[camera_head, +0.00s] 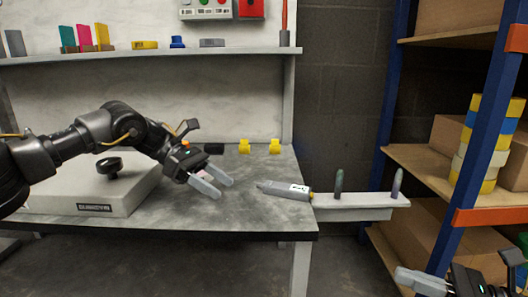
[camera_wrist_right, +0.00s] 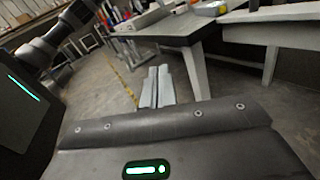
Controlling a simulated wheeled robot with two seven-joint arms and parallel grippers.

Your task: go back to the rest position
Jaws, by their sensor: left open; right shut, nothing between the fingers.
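My left gripper (camera_head: 212,181) is open over the front middle of the grey workbench (camera_head: 240,212), with its arm coming in from the left. I cannot tell whether its fingertips touch the bench top. My right gripper (camera_head: 418,282) is at the lower right of the head view, out in front of the shelf rack and away from the bench. In the right wrist view its two fingers (camera_wrist_right: 157,87) lie together with nothing between them, above bare floor.
A grey box with a black knob (camera_head: 100,190) sits under my left arm. A grey tool with a white label (camera_head: 285,190) lies at the bench's right edge, beside a ledge (camera_head: 350,201) with two upright pegs. A blue-post rack (camera_head: 470,160) is right.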

